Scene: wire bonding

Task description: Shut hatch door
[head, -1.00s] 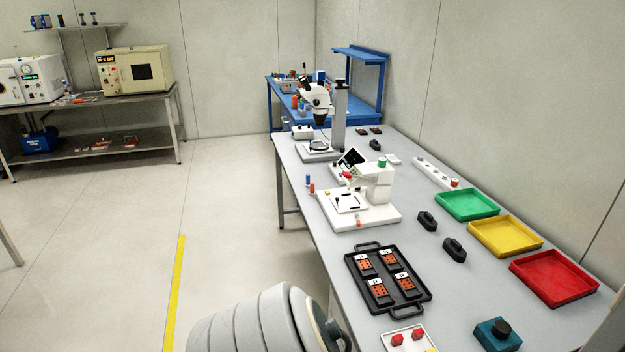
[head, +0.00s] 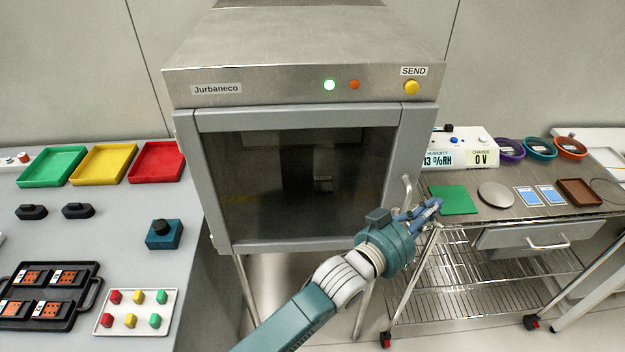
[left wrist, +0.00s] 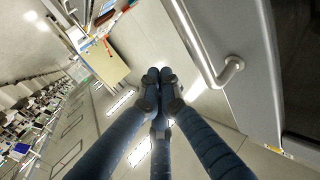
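The hatch door (head: 410,135) is a grey frame with a dark window, on the front of a steel cabinet. It looks flush or nearly flush with the cabinet; I cannot tell whether it is fully shut. Its bar handle (head: 406,192) is on the right side of the frame. My left gripper (head: 436,206) is just right of the handle. In the left wrist view, the fingertips of my left gripper (left wrist: 160,74) are together with nothing seen between them. The handle (left wrist: 228,72) is to their right, apart from them. My right gripper is not in view.
The cabinet (head: 270,75) has a green lamp, an orange lamp and a yellow SEND button. A wire-shelf cart (head: 470,228) with a green mat (head: 453,200) and a meter stands close on the right. A table (head: 190,255) with trays stands on the left.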

